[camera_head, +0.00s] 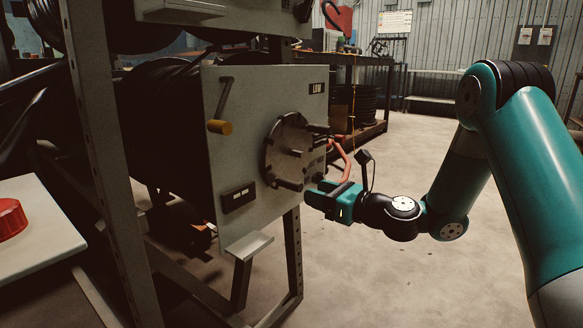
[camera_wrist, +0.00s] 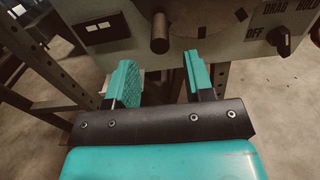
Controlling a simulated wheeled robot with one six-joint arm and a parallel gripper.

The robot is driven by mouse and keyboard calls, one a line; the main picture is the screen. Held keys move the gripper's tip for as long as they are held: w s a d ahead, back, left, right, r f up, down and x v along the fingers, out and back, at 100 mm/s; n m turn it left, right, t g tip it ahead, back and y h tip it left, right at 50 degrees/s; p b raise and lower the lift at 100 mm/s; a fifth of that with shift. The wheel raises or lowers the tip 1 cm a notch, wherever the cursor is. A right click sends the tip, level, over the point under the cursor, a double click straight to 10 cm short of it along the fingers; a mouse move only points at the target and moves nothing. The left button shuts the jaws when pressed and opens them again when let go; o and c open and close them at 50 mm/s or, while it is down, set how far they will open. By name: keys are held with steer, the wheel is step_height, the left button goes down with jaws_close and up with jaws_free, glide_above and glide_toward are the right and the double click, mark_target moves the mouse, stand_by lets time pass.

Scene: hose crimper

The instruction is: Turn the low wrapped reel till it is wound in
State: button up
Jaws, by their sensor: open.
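The low reel (camera_head: 160,115), wrapped in black hose, sits behind a pale panel (camera_head: 235,110) marked LOW. The panel carries a dark round disc (camera_head: 287,150) with several pegs standing out from it. A folded crank with a yellow knob (camera_head: 219,127) is at the panel's upper left. My gripper (camera_head: 318,194) is at the disc's lower right. In the wrist view my gripper (camera_wrist: 158,68) is open and empty. One dark peg (camera_wrist: 160,40) stands ahead of the gap between its fingers, and the disc (camera_wrist: 190,15) shows only its lower part.
A selector knob (camera_wrist: 282,42) marked OFF, DRAG and HOLD is right of the disc. A black box (camera_wrist: 100,28) with pale windows is left of it. Metal frame posts (camera_head: 100,140) stand at left, with a red object (camera_head: 10,218) on a pale table. Floor at right is clear.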

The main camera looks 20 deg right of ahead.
mark_target(301, 187)
steer(key=b+x, duration=0.1)
steer(key=x, duration=0.5)
steer(key=shift+w+a, duration=0.2)
steer(key=shift+a, duration=0.1)
steer(key=shift+w+a, duration=0.35)
steer(key=shift+w, duration=0.25)
jaws_close()
